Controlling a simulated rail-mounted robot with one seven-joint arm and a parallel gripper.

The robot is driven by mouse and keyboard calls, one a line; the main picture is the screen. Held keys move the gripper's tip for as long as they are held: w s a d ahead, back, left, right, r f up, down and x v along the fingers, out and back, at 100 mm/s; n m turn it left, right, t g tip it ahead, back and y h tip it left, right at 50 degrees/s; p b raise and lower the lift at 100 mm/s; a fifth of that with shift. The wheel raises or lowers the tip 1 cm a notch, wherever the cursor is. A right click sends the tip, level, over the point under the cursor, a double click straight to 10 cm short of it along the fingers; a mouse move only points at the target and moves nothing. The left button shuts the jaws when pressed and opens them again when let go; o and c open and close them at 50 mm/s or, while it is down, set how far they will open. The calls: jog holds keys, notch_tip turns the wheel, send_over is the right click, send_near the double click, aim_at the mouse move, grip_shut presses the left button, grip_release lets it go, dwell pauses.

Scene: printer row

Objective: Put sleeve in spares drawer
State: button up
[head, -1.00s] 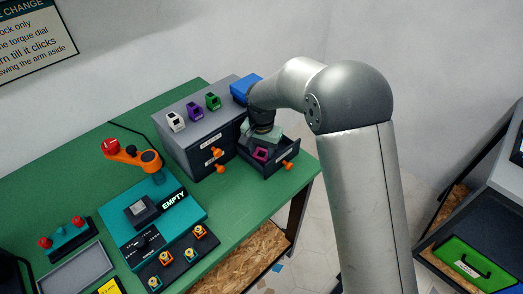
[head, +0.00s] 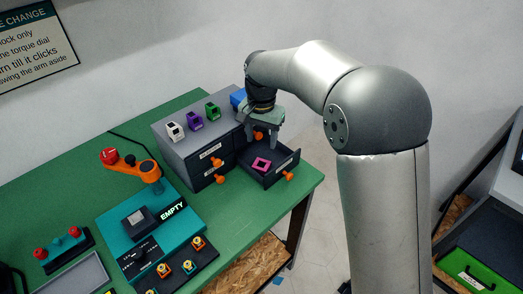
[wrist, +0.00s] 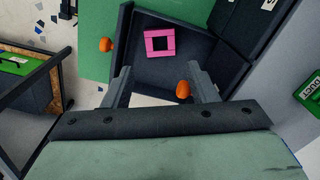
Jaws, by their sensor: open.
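The sleeve appears to be the magenta square ring (head: 255,166), lying flat inside the open drawer (head: 284,168) at the cabinet's lower right. In the wrist view the ring (wrist: 160,53) lies on the drawer floor, with nothing touching it but the drawer. My gripper (head: 262,132) is open and empty, above and behind the ring near the cabinet face. In the wrist view its two fingers (wrist: 158,72) are spread apart, with an orange knob (wrist: 184,90) showing between them. The drawer's label is too small to read.
The grey cabinet (head: 195,152) carries white, purple, green and blue pieces on top. Its other drawers are shut, with orange knobs (head: 219,179) sticking out. A teal machine marked EMPTY (head: 178,222) stands at the left. The green bench (head: 245,212) is clear in front of the cabinet.

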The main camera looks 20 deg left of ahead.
jog(key=s+d+r, duration=0.3)
jog(key=s+d, duration=0.1)
jog(key=d, duration=0.7)
jog(key=s+d+r, duration=0.2)
jog(key=s+d, duration=0.2)
jog(key=d, duration=0.6)
jog(key=s+d+f+n, duration=0.1)
jog(key=s+d+f, duration=0.3)
jog(key=s+d, duration=0.8)
jog(key=s, duration=0.4)
